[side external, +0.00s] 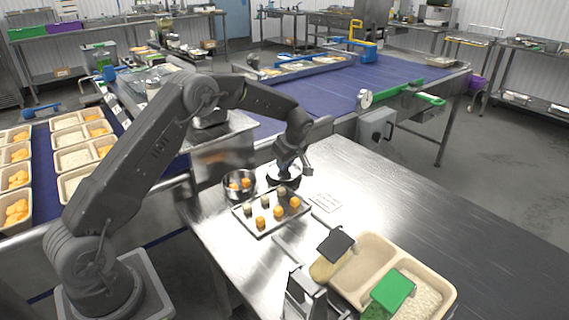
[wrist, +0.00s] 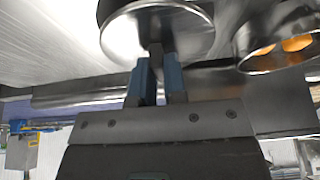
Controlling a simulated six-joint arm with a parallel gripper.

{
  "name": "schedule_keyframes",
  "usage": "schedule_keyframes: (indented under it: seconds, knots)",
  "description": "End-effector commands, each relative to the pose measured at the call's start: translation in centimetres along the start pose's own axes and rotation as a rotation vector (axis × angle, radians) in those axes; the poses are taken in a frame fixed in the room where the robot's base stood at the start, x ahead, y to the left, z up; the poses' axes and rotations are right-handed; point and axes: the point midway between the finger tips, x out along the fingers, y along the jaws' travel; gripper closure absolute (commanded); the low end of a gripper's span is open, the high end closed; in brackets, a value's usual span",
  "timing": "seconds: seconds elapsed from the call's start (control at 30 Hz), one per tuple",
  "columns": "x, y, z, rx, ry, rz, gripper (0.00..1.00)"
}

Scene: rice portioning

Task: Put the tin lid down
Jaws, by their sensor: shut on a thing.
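The tin lid (side external: 284,180) is a round shiny metal disc just right of the open tin, at the back edge of the steel table. My gripper (side external: 288,167) is above it. In the wrist view the blue fingers of my gripper (wrist: 158,72) are shut on the lid's dark knob, and the lid (wrist: 190,32) spreads beyond them. I cannot tell whether the lid touches the table. The round metal tin (side external: 229,190) is uncovered with orange pieces inside; it also shows in the wrist view (wrist: 268,62), apart from the lid.
A shallow tray (side external: 262,236) with several orange and pale pieces lies in front of the tin and lid. A beige compartment container (side external: 378,250) stands at the front. The table's right side is clear.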

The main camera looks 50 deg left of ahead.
Motion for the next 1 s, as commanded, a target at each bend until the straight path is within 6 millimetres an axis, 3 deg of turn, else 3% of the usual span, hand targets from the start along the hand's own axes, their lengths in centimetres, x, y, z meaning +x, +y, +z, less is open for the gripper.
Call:
schedule_keyframes:
  seconds: [0.5, 0.53, 0.77, 1.0]
  knots:
    - [0.91, 0.04, 0.38, 0.000, 0.000, 0.002, 1.00]
    - [0.91, 0.04, 0.38, 0.000, 0.000, 0.002, 0.86]
    - [0.87, 0.03, 0.36, 0.000, 0.000, 0.002, 0.64]
    - [0.82, 0.04, 0.34, -0.001, 0.000, 0.002, 0.62]
